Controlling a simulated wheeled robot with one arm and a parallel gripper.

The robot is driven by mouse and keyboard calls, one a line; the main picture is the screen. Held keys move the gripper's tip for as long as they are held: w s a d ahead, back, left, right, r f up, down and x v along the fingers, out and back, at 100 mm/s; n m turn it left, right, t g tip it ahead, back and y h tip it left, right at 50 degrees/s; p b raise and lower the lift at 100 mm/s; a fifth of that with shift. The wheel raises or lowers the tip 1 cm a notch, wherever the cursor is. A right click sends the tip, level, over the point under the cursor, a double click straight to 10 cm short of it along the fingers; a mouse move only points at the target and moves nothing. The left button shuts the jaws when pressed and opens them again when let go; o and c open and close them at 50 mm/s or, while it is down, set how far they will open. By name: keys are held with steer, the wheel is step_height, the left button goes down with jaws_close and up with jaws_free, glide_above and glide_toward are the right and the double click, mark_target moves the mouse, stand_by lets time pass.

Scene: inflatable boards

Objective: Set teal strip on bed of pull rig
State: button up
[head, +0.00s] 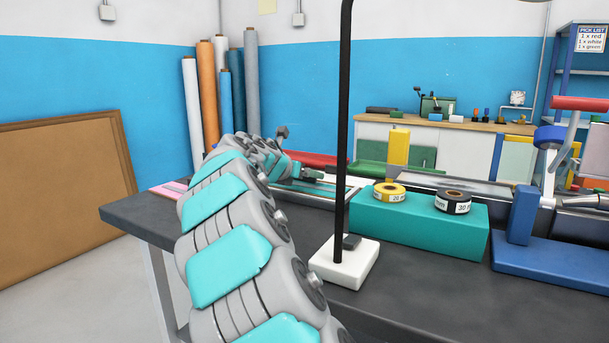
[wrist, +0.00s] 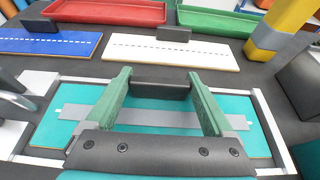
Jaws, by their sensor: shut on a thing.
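The teal strip (wrist: 70,108) is a flat teal board with a grey band across it, below my gripper in the wrist view. My gripper (wrist: 162,88) has green fingers shut on a dark block, which looks like the strip's grip. A light frame with white rails (wrist: 270,125), likely the bed of the pull rig, shows around the strip. I cannot tell whether the strip touches the bed. In the head view my gripper (head: 308,173) is small and low over the far side of the bench, partly behind my arm.
A blue board (wrist: 50,43) and a white board (wrist: 170,52) lie beyond the frame. Behind them are a red tray (wrist: 110,10), a green tray (wrist: 220,20) and a yellow post (wrist: 280,28). A black pole on a white base (head: 344,262) stands right of my arm, near a teal box (head: 420,225) with tape rolls.

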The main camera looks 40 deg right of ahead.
steer(key=o, duration=1.2)
steer(key=shift+c, duration=0.2)
steer(key=v, duration=1.2)
steer(key=shift+s+r, duration=0.1)
